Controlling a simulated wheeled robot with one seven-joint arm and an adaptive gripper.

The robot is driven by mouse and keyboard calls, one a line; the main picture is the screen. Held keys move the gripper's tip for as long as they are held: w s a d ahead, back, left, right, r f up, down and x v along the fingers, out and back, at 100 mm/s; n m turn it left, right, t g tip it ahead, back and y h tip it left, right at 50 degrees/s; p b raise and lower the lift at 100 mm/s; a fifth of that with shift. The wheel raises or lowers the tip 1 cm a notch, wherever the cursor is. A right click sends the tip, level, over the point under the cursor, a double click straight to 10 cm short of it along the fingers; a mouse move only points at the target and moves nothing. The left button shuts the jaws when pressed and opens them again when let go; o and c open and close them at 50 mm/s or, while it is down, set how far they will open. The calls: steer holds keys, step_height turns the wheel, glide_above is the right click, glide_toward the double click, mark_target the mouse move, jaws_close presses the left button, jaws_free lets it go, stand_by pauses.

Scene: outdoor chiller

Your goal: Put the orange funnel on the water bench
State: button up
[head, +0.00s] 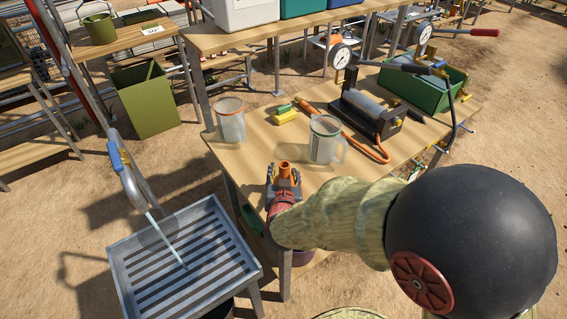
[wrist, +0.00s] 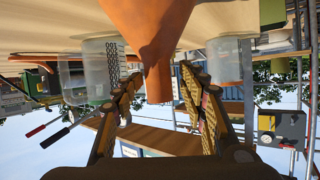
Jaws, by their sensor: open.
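The orange funnel (head: 286,168) is at the near corner of a wooden bench (head: 245,150), with its narrow spout up. In the wrist view, which looks upside down, its wide cone (wrist: 150,22) fills the top middle, and the spout lies between my fingers. My gripper (head: 285,183) is open around the spout, with a gap visible on each side in the wrist view. The funnel's lower part is hidden by my gripper in the head view. Which bench is the water bench is not labelled in view.
A clear cup (head: 230,122) and a clear jug (head: 325,143) stand behind the funnel. A yellow-green sponge (head: 284,116) and a pump with a gauge (head: 366,112) are farther back. A slatted metal sink (head: 185,262) with a blue-handled tap (head: 115,155) stands left.

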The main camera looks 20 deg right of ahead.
steer(key=p+v, duration=0.1)
steer(key=v, duration=0.4)
steer(key=s+a+r+n+g+y, duration=0.35)
steer(key=a+r+y, duration=0.25)
steer(key=r, duration=0.4)
steer(key=s+d+r+g+h, duration=0.1)
steer(key=s+d, duration=0.3)
steer(key=s, duration=0.4)
steer(key=s+d+r+g+h, duration=0.1)
steer(key=s+d+r+g, duration=0.2)
steer(key=s, duration=0.6)
steer(key=shift+s+d+r+n, duration=0.2)
steer(key=shift+s+d+n, duration=0.15)
steer(key=shift+d, duration=0.6)
steer(key=shift+w, duration=0.1)
